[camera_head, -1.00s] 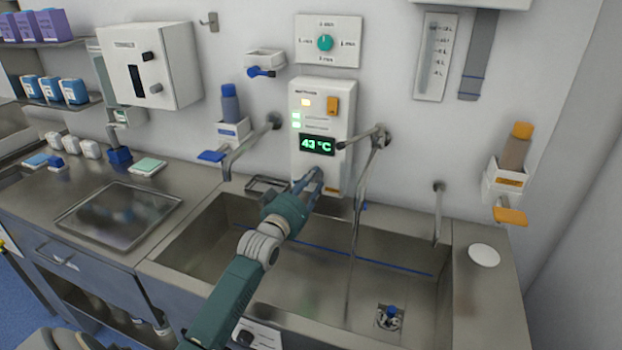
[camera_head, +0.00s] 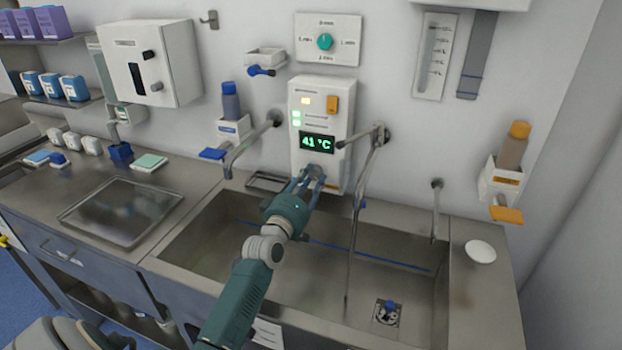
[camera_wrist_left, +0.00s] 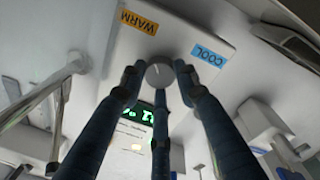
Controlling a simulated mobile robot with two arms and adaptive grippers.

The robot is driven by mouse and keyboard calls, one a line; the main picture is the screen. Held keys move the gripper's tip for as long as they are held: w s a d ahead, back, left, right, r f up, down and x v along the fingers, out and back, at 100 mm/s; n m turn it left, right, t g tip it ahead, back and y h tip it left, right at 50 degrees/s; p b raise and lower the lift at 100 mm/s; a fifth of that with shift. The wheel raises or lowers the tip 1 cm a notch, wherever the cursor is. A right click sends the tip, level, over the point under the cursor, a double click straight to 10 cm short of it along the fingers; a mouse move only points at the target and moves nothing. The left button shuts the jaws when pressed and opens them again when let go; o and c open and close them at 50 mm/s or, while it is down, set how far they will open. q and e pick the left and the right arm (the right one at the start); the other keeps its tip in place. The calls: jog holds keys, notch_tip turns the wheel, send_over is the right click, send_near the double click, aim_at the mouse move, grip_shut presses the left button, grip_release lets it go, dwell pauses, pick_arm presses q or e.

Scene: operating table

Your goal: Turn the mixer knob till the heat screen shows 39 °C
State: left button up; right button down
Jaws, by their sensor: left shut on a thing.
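The heat screen (camera_head: 317,142) on the white wall unit (camera_head: 321,100) reads 41 °C in green in the head view. The mixer knob (camera_wrist_left: 159,75) is a round grey knob with a pointer line, between an orange WARM label (camera_wrist_left: 139,22) and a blue COOL label (camera_wrist_left: 208,56) in the left wrist view. My left gripper (camera_head: 311,180) reaches over the sink to the lower part of the unit. Its fingers are shut around the knob, largely hiding it in the head view. My right gripper is not in view.
A steel sink (camera_head: 205,245) lies below the unit. A tall tap pipe (camera_head: 361,200) stands close to the right of my left gripper, and another tap (camera_head: 250,140) is to its left. A steel tray (camera_head: 121,213) lies on the left counter.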

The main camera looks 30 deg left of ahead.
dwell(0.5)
pick_arm(q)
jog(key=o, duration=1.1)
jog(key=shift+o, duration=0.3)
jog(key=shift+s+d+r, duration=0.1)
jog(key=shift+d, duration=0.05)
jog(key=v, duration=1.2)
